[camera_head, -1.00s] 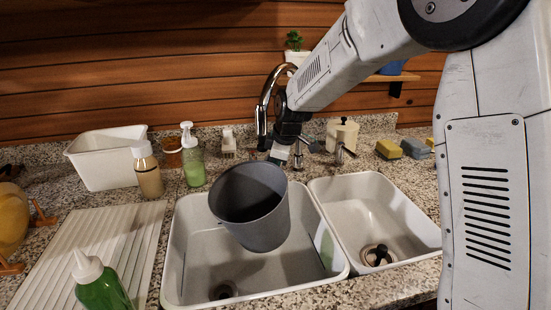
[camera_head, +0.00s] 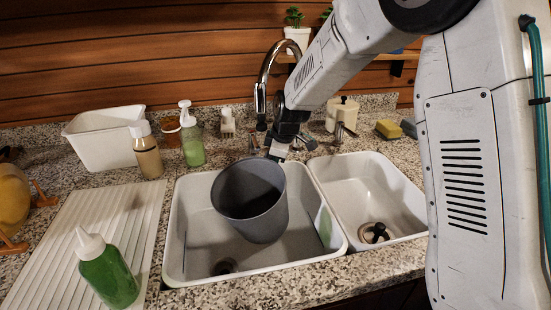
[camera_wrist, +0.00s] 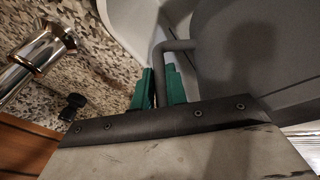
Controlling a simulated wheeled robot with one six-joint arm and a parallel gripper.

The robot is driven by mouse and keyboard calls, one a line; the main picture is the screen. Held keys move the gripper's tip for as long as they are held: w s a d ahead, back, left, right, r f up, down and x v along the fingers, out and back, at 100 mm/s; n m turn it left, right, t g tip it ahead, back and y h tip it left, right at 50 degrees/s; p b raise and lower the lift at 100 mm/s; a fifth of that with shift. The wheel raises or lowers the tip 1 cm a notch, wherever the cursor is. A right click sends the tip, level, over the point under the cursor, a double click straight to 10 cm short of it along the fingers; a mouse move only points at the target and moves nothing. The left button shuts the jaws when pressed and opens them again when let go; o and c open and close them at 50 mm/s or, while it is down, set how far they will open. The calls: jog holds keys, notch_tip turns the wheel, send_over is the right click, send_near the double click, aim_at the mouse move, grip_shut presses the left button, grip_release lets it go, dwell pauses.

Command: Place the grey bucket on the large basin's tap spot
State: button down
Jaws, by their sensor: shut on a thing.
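The grey bucket (camera_head: 262,215) hangs over the large basin (camera_head: 190,262), tilted so that its open mouth faces partly toward the head camera. My gripper (camera_wrist: 160,85) is shut on the bucket's handle, with green fingertips on either side of a grey bar in the wrist view. In the head view my gripper (camera_head: 278,153) is at the bucket's back rim. The chrome tap (camera_head: 263,85) arches just behind and left of my gripper. The spot under the tap is partly hidden by the bucket. Whether the bucket touches the basin floor cannot be told.
A small basin (camera_head: 385,185) lies to the right. A soap bottle (camera_head: 192,145), a tan bottle (camera_head: 147,155) and a white tub (camera_head: 95,145) stand at the back left. A green bottle (camera_head: 108,278) is on the drainboard (camera_head: 60,260). A lidded cream container (camera_head: 342,112) stands behind.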

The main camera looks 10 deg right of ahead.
jog(key=c, duration=1.3)
grip_release()
jog(key=shift+f, duration=0.1)
jog(key=shift+v, duration=3.95)
jog(key=shift+d, duration=0.1)
jog(key=v, duration=0.8)
